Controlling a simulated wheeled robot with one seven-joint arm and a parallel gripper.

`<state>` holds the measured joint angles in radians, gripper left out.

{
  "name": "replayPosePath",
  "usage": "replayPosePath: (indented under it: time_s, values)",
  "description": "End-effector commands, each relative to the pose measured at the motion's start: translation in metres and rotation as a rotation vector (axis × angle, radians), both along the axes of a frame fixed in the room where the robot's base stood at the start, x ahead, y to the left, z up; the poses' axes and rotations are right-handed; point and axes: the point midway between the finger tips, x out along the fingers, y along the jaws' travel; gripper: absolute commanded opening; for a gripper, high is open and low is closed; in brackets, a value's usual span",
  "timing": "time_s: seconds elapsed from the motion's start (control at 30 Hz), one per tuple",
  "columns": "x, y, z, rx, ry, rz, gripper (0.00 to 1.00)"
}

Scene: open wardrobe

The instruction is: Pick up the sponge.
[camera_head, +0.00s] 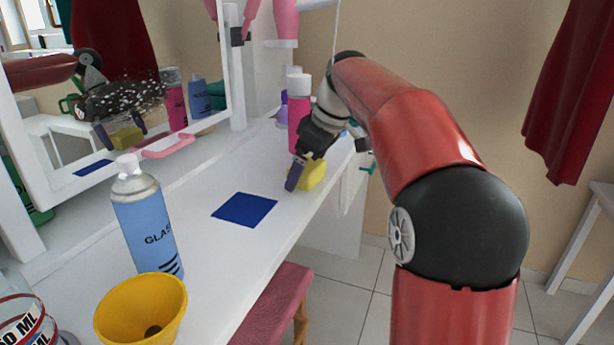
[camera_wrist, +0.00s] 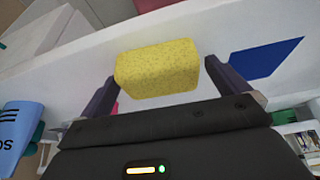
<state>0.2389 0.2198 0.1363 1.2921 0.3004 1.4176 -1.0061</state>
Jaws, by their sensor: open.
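The yellow sponge (camera_head: 313,175) is on the white vanity top, near its front edge, partly hidden by my gripper in the head view. In the wrist view the sponge (camera_wrist: 158,69) is a speckled yellow block between my two dark fingers. My gripper (camera_head: 303,172) is low over the counter, with its fingers apart on either side of the sponge.
A blue square (camera_head: 245,209) lies on the white counter (camera_head: 205,255). A pink bottle (camera_head: 298,112) stands behind my gripper. A mirror (camera_head: 120,90) lines the left, and a pink stool (camera_head: 275,300) is below.

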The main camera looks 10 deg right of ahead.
Motion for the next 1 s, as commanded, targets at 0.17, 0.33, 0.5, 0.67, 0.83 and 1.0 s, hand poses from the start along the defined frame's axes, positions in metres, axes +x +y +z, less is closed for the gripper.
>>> replayPosePath:
  time_s: [0.17, 0.33, 0.5, 0.67, 0.83, 1.0]
  values:
    - [0.001, 0.001, -0.002, -0.001, -0.001, 0.000, 1.00]
    - [0.001, 0.001, -0.002, 0.000, 0.000, -0.001, 0.88]
    - [0.001, 0.001, -0.002, 0.000, 0.000, -0.001, 0.66]
    - [0.001, 0.001, -0.002, 0.000, 0.000, -0.001, 0.55]
    - [0.001, 0.000, -0.001, 0.000, 0.000, -0.001, 0.55]
    - [0.001, 0.000, 0.009, 0.000, 0.000, -0.001, 0.55]
